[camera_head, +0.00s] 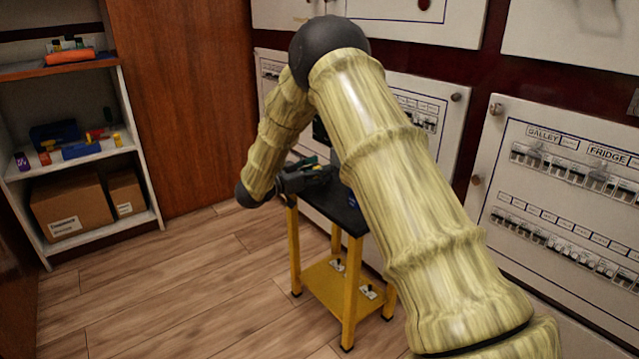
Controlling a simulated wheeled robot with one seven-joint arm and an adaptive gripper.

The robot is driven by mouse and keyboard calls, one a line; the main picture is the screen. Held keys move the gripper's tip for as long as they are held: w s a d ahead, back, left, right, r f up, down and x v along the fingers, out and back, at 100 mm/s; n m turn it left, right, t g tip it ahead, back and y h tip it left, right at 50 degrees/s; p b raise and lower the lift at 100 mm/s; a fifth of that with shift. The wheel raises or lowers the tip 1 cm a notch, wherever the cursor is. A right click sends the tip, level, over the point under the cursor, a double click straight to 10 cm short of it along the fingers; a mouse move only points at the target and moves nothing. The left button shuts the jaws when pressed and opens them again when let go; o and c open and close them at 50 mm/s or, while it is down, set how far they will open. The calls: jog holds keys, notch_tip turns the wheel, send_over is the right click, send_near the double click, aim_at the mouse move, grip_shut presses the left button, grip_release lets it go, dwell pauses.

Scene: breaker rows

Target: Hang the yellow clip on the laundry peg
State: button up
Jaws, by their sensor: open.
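My gripper (322,173) is over the dark top of a yellow-legged stand (352,215), beside the breaker panels. It is open, but it is small in view and partly hidden by my arm. I cannot make out the yellow clip for certain; a small yellow item (117,140) stands on the shelf at the left, too small to identify. I cannot pick out the laundry peg. My arm covers much of the middle panel, and no label there reads as laundry at this size.
A right panel (570,190) has breaker rows labelled GALLEY and FRIDGE. A shelf unit (140,175) at the left holds cardboard boxes (72,207), blue items and an orange item (69,57). The stand's lower shelf (325,277) bears small black-and-white items. The wooden floor at the left is clear.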

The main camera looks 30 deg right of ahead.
jog(key=shift+d, duration=0.25)
jog(key=c, duration=1.1)
jog(key=shift+r, duration=0.15)
jog(key=shift+r+p, duration=0.65)
jog(key=shift+s+a+r+p, duration=0.1)
jog(key=shift+a+r+p, duration=0.05)
jog(key=shift+r+p, duration=0.45)
jog(key=shift+s+a+r+p, duration=0.1)
jog(key=shift+r+p, duration=0.35)
jog(key=shift+r, duration=0.2)
jog(key=shift+s+a+r+p, duration=0.15)
jog(key=shift+s+a+p, duration=0.75)
jog(key=shift+s+a, duration=0.9)
jog(key=shift+s+a+r+p, duration=0.15)
jog(key=shift+s+a+p, duration=0.75)
jog(key=shift+s+a, duration=0.95)
jog(key=shift+s+a+r+p, duration=0.15)
jog(key=shift+s+a+p, duration=0.75)
jog(key=shift+s+a, duration=0.9)
